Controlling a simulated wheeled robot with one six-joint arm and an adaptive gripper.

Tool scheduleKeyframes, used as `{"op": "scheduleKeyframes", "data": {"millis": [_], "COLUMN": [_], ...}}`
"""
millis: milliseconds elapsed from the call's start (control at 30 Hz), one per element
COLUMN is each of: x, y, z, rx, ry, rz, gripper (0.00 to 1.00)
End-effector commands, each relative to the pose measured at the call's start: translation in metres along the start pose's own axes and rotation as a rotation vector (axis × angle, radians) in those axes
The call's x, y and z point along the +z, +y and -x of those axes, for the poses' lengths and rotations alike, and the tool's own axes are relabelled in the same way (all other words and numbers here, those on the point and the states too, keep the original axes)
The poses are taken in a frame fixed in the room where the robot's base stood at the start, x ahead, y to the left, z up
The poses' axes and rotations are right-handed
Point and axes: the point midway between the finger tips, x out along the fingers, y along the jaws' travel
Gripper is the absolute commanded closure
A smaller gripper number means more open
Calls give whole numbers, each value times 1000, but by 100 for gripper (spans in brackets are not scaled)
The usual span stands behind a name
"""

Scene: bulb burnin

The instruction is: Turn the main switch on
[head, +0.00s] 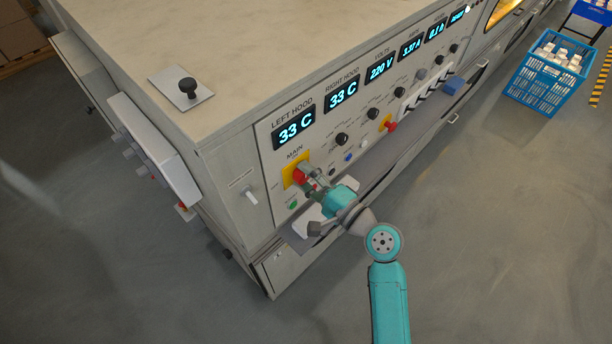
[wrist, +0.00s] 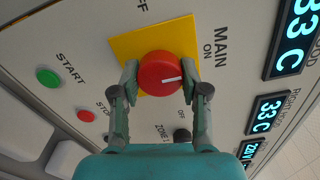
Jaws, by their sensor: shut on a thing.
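The main switch is a red round knob (wrist: 165,74) on a yellow plate (wrist: 124,47). In the head view the red knob (head: 298,176) sits below the "MAIN" label at the panel's near end. My gripper (wrist: 160,78) has one finger on each side of the knob and is shut on it. My gripper (head: 305,178) reaches the knob from the front in the head view. The knob's white mark points right in the wrist view, toward the plate side where "ON" is printed. "OFF" is printed beyond the plate's top edge in that view.
A green start button (wrist: 48,77) and a red stop button (wrist: 86,115) are close by. Black knobs (head: 341,139), a second red knob (head: 391,126) and lit displays (head: 294,128) line the panel. A grey ledge (head: 375,164) runs below. A blue crate (head: 541,88) stands at right.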

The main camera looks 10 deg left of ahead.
Motion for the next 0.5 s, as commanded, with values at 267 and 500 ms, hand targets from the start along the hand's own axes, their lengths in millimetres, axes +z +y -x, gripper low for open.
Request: {"op": "scheduleKeyframes", "data": {"millis": [267, 500], "x": [-1, -1], "y": [1, 1], "z": [0, 1], "rx": [1, 1], "ry": [3, 3], "rz": [-12, -12], "gripper": [90, 43]}}
